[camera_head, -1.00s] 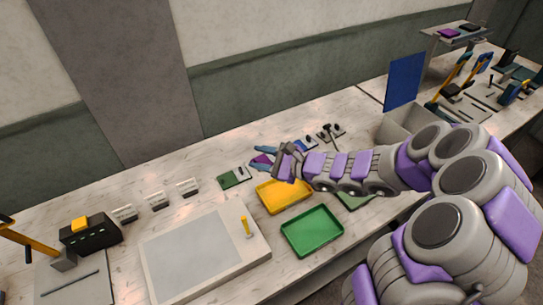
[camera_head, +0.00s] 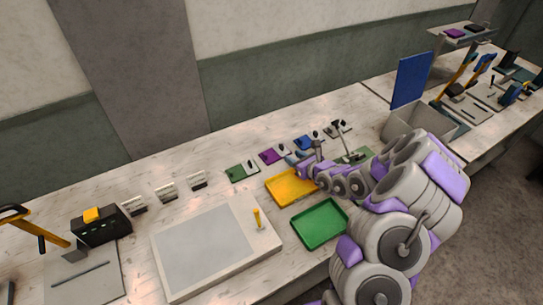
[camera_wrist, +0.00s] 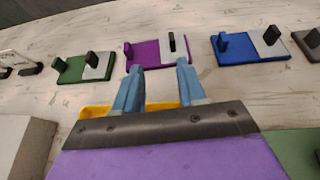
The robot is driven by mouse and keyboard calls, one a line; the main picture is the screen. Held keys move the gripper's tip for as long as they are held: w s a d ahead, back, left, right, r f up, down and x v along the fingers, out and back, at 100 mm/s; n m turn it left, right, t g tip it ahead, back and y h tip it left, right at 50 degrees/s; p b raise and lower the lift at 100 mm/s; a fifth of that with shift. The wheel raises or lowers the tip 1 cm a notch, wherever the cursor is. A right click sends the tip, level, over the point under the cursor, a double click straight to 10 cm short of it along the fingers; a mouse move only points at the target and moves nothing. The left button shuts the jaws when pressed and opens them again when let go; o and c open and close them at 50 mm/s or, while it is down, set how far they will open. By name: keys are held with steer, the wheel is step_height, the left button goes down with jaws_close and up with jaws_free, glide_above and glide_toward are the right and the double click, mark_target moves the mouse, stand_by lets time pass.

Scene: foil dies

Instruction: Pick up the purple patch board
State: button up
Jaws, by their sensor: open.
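The purple patch board (camera_head: 270,157) lies flat on the pale bench between a green board and a blue board. In the wrist view the purple board (camera_wrist: 148,52) has a grey end section with a dark upright peg, and a purple upright block. My gripper (camera_wrist: 157,70) is open and empty, its two blue fingertips apart just on the near side of the purple board, not around any part of it. In the head view my gripper (camera_head: 297,160) is small, low over the bench beyond the yellow tray.
The green board (camera_head: 241,172) and blue board (camera_head: 311,142) flank the purple one, with a dark grey board (camera_head: 340,128) farther right. A yellow tray (camera_head: 280,188) and green tray (camera_head: 319,224) lie nearer. A light panel (camera_head: 205,250) occupies the left front.

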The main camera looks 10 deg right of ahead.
mark_target(283, 153)
steer(key=x, duration=0.3)
steer(key=shift+w+d+f, duration=0.1)
steer(key=shift+d+f, duration=0.1)
steer(key=shift+w+d+f+b, duration=0.2)
steer(key=shift+w+d+b, duration=0.1)
steer(key=shift+w+d, duration=0.45)
steer(key=shift+d, duration=0.3)
steer(key=shift+w+a, duration=0.1)
steer(key=shift+w, duration=0.15)
steer(key=w+a, duration=0.1)
steer(key=a, duration=0.1)
steer(key=w+a+f+b, duration=0.1)
steer(key=w+a, duration=0.1)
steer(key=shift+w+a+f, duration=0.1)
steer(key=shift+w, duration=0.1)
steer(key=shift+w+a+f, duration=0.1)
steer(key=shift+w+f, duration=0.05)
steer(key=shift+w, duration=0.1)
steer(key=shift+w+d, duration=0.1)
steer(key=shift+d, duration=1.05)
steer(key=shift+c, duration=1.3)
steer(key=shift+a, duration=1.05)
jaws_close()
steer(key=shift+d, duration=0.1)
